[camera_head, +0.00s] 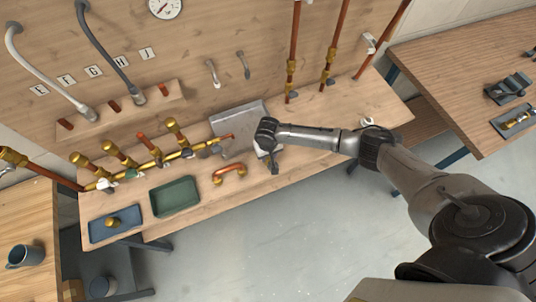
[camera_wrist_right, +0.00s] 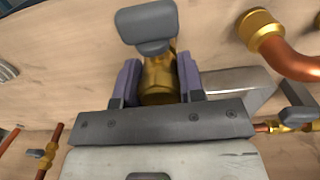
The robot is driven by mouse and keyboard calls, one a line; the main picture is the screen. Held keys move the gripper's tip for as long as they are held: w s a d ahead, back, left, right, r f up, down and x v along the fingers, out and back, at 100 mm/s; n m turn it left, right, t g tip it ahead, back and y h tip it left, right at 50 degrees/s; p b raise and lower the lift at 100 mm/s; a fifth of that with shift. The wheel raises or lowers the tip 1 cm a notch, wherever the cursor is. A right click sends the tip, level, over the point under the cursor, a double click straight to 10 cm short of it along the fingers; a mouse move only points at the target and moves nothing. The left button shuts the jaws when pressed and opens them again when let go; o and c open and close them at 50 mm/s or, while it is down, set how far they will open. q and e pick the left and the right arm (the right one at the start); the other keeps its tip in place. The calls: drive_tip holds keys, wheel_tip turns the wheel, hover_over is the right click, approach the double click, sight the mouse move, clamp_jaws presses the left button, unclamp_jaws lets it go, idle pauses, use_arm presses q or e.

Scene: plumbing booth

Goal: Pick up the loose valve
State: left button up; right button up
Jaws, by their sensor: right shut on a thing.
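The loose valve (camera_wrist_right: 159,82) has a brass body and a grey handle. In the right wrist view it sits between the two purple-grey fingers of my right gripper (camera_wrist_right: 159,76), which is shut on its brass body. In the head view my right gripper (camera_head: 273,163) points down over the workbench (camera_head: 300,170), at the right of the grey plate. The valve is mostly hidden there by the gripper. I cannot tell whether the valve touches the bench. My left gripper is out of view.
A copper pipe piece with brass ends (camera_head: 229,173) lies left of the gripper. A green tray (camera_head: 175,197) and a blue tray (camera_head: 91,236) are further left. A brass manifold (camera_head: 172,155) runs behind them. Copper pipes (camera_head: 329,60) rise at the back.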

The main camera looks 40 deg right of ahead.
drive_tip(key=shift+r, duration=0.5)
wheel_tip(320, 180, up, 3)
drive_tip(key=shift+f, duration=0.1)
drive_tip(key=s+r+p, duration=0.8)
drive_tip(key=s+r, duration=0.3)
drive_tip(key=shift+s+d+r, duration=0.2)
drive_tip(key=shift+s+d, duration=0.1)
idle(0.4)
